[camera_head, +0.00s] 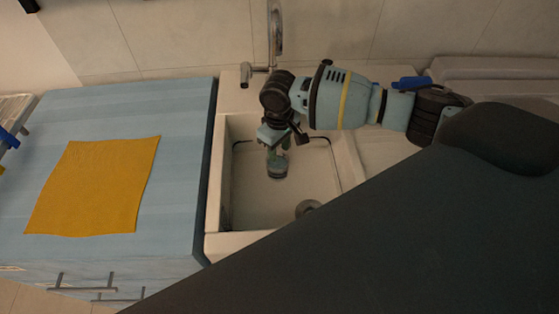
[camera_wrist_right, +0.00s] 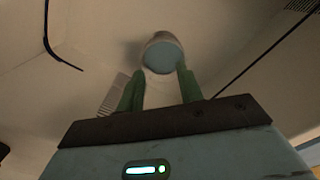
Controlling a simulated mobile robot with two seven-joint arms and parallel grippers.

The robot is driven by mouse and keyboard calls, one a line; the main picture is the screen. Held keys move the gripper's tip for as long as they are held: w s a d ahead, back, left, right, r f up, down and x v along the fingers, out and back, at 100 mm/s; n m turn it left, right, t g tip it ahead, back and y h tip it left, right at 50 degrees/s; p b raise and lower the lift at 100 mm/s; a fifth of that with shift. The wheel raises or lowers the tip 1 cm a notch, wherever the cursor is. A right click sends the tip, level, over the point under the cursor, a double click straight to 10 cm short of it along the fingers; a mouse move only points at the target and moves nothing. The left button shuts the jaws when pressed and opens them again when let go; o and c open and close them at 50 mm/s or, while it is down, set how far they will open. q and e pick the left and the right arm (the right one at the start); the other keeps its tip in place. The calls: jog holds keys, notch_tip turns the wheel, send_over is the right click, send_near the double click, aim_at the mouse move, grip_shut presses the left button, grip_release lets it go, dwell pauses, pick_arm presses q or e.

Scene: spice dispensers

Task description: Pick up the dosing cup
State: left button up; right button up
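The dosing cup (camera_head: 277,167) is a small grey cup inside the sink basin (camera_head: 247,207), below my right gripper (camera_head: 275,147). In the right wrist view the cup (camera_wrist_right: 162,53) shows at the fingertips of my right gripper (camera_wrist_right: 160,72), its pale round end facing the camera. The two green fingers stand apart, one on each side of it. I cannot tell whether they touch it. The head view is too small to show the fingers clearly. My left gripper is not in view.
A tap (camera_head: 275,35) rises behind the sink. The sink's walls surround my gripper, and a round drain (camera_head: 308,207) lies at the lower right. Left of the sink, a yellow cloth (camera_head: 95,187) lies on a blue counter (camera_head: 180,125), which is otherwise mostly clear.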

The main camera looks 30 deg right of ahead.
aim_at(278, 166)
jog(key=o, duration=0.5)
jog(key=shift+w+d+f, duration=0.1)
jog(key=shift+c, duration=0.2)
jog(key=shift+o, duration=1.3)
jog(key=shift+f, duration=0.2)
jog(key=o, duration=0.4)
jog(key=shift+f, duration=0.8)
jog(key=shift+a+f+b, duration=0.2)
jog(key=shift+f+b, duration=0.05)
jog(key=shift+f, duration=1.2)
jog(key=shift+a+f+b, duration=0.15)
jog(key=shift+f+b, duration=0.05)
jog(key=shift+f, duration=1.25)
